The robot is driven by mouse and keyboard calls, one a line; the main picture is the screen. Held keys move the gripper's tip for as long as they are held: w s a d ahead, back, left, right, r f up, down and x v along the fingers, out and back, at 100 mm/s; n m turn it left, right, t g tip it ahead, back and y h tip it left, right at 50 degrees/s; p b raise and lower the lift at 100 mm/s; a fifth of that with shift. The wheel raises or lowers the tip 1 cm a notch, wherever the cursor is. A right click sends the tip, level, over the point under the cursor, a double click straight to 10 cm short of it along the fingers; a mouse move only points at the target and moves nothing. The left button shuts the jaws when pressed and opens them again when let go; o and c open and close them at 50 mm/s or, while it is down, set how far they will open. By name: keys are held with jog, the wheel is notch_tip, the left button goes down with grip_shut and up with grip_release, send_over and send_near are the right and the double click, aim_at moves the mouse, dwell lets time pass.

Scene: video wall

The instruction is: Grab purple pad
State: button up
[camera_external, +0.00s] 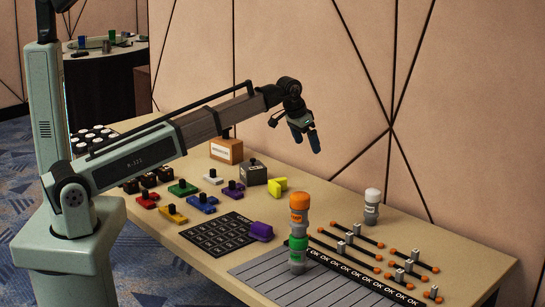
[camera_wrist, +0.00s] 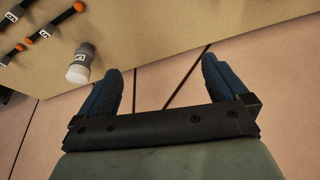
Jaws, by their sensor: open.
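A purple block (camera_external: 260,231) lies on the table at the right edge of a black printed mat (camera_external: 212,238). A second purple piece (camera_external: 233,190) with a black knob stands farther back, among other coloured knobbed pieces. I cannot tell from its look which one is called the pad. My gripper (camera_external: 308,142) is open and empty, high above the back edge of the table, well above and behind both purple things. In the wrist view its two blue fingers (camera_wrist: 162,78) are spread apart with nothing between them. Neither purple thing shows in the wrist view.
An orange-topped and green bottle stack (camera_external: 299,240) stands right of the purple block. A white-capped bottle (camera_external: 372,207) and several orange-ended bars (camera_external: 350,240) are farther right. A yellow piece (camera_external: 278,186) and a grey box (camera_external: 253,173) stand behind. The wall rises behind the table.

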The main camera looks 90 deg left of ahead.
jog(key=d+f+m, duration=0.1)
jog(key=d+f, duration=0.1)
jog(key=d, duration=1)
jog(key=n+g+h, duration=0.2)
jog(key=n+g, duration=0.1)
jog(key=n, duration=0.3)
send_near(263, 224)
jog(key=shift+m, duration=0.3)
jog(key=shift+w+a+f, duration=0.1)
jog(key=shift+f, duration=2.45)
jog(key=shift+w+a+f, duration=0.1)
jog(key=shift+f, duration=2.5)
jog(key=c, duration=1)
